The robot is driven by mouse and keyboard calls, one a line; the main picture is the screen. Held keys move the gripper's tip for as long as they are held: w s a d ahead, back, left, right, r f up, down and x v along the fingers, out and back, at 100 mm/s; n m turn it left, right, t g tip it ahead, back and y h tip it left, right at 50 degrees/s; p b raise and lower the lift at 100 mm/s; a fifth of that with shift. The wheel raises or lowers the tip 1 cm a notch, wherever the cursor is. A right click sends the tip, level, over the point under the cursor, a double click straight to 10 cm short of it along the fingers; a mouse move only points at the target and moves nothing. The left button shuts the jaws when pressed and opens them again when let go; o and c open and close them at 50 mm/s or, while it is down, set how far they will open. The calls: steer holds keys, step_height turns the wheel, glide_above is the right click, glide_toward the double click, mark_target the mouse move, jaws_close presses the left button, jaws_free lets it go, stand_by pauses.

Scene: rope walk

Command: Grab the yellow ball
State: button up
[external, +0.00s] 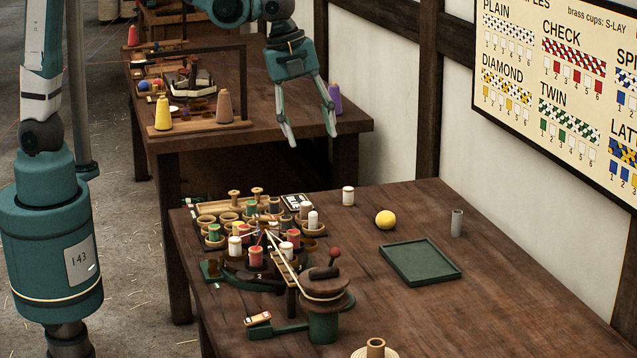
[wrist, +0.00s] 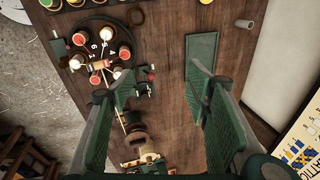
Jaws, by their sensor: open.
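The yellow ball (external: 385,219) rests on the brown wooden table, behind the flat green tray (external: 420,281). In the wrist view, a sliver of a yellow thing, likely the ball (wrist: 206,2), shows at the top edge. My gripper (external: 312,130) is open and empty, pointing down, high above the table and apart from the ball. In the wrist view, my gripper's two fingers (wrist: 162,84) are spread wide, with bare tabletop between them; the right finger overlaps the view of the green tray (wrist: 201,48).
A grey tube (external: 457,223) stands right of the ball and a white spool (external: 348,195) left of it. The rope device (external: 324,299) and several spools in cups crowd the table's left side. A pattern board (external: 570,90) hangs on the wall. The right of the table is clear.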

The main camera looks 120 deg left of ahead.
steer(key=w+a+f+m+g, duration=0.1)
steer(key=w+a+f+m, duration=0.1)
steer(key=w+a+f, duration=0.3)
steer(key=w+a+f+m, duration=0.1)
steer(key=w+a+f, duration=0.15)
steer(key=a, duration=0.45)
steer(key=m+g+h, duration=0.1)
steer(key=m+g, duration=0.1)
steer(key=m, duration=0.2)
glide_above(384, 211)
step_height(384, 211, down, 13)
steer(key=shift+r+p, duration=0.1)
steer(key=shift+p, duration=0.3)
steer(key=shift+a+f, duration=0.2)
steer(key=shift+f, duration=0.1)
steer(key=shift+f, duration=1.15)
steer(key=shift+d+f+b, duration=0.2)
steer(key=shift+f+b, duration=0.3)
steer(key=shift+f, duration=2.1)
